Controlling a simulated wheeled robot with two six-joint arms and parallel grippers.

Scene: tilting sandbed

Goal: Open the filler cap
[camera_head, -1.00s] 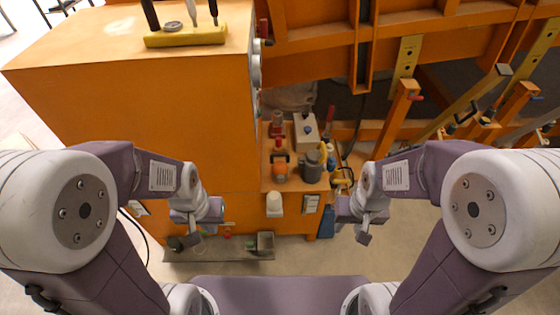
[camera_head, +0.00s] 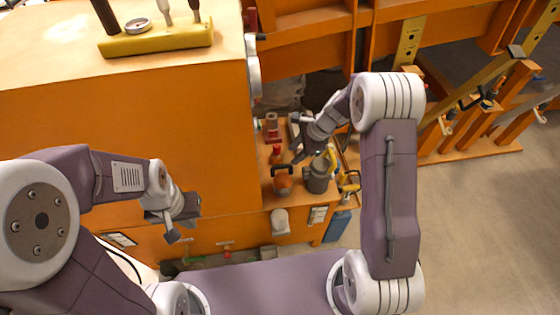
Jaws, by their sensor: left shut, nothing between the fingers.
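I cannot single out the filler cap. On the orange shelf are a round orange part with a dark top (camera_head: 283,184), a grey cylinder (camera_head: 317,180) and small red fittings (camera_head: 272,127). My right gripper (camera_head: 297,151) is over this shelf, in front of its back part and above the orange part and the grey cylinder. It hides some of what is behind it; I see nothing held in it, and its jaw gap is unclear. My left gripper (camera_head: 178,232) is shut and empty, in front of the orange cabinet, left of the shelf.
A large orange cabinet (camera_head: 120,120) stands left of the shelf. A yellow holder (camera_head: 155,40) with upright tools is on its top. A white rounded part (camera_head: 280,221) is on the front below the shelf. Orange frame beams (camera_head: 480,150) stand at the right, with open floor (camera_head: 480,230) before them.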

